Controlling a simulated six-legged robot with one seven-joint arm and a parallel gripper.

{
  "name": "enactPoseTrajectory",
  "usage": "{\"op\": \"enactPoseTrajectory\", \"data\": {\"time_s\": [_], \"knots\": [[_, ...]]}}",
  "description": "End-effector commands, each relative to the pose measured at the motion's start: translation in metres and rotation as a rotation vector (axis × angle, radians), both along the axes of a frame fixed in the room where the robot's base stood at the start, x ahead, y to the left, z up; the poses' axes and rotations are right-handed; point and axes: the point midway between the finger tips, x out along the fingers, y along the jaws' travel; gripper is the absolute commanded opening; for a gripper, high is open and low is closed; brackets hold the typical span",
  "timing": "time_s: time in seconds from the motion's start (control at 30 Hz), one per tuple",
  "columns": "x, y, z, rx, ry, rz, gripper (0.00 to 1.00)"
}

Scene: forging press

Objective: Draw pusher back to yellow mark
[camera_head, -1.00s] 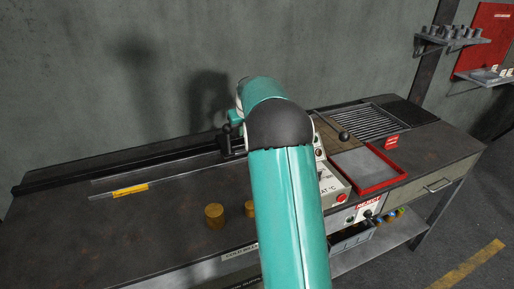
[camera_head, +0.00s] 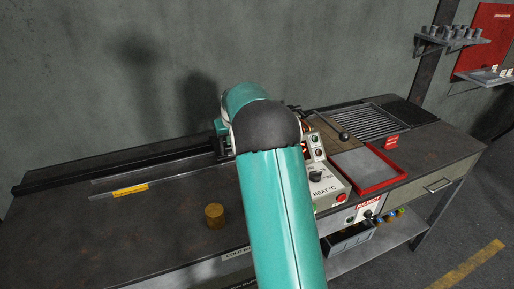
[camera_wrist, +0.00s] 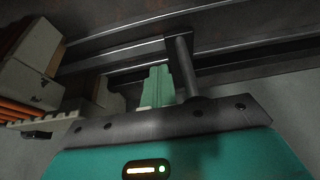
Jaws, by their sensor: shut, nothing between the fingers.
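The yellow mark (camera_head: 131,190) lies on the bench along the rail, to the left of my arm. The dark pusher (camera_head: 222,146) shows only in part at the rail's right end; my arm hides the rest. In the wrist view a dark upright post, seemingly the pusher's handle (camera_wrist: 183,68), stands just right of my green fingers. My gripper (camera_wrist: 158,75) is shut and empty, beside this post and not around it. I cannot tell whether they touch. In the head view my fingers are hidden behind my arm.
A brass billet (camera_head: 214,216) stands on the bench in front of the rail (camera_head: 115,168). The heater box (camera_head: 323,184) and red-rimmed tray (camera_head: 372,176) are right of my arm. The bench between the pusher and the yellow mark looks clear.

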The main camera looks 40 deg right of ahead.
Motion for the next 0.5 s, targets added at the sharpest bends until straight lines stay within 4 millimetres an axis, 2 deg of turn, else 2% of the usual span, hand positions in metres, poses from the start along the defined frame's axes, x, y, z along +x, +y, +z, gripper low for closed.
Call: {"op": "enactPoseTrajectory", "data": {"time_s": [0.5], "knots": [[0.013, 0.051, 0.000, -0.001, -0.001, 0.001, 0.00]]}}
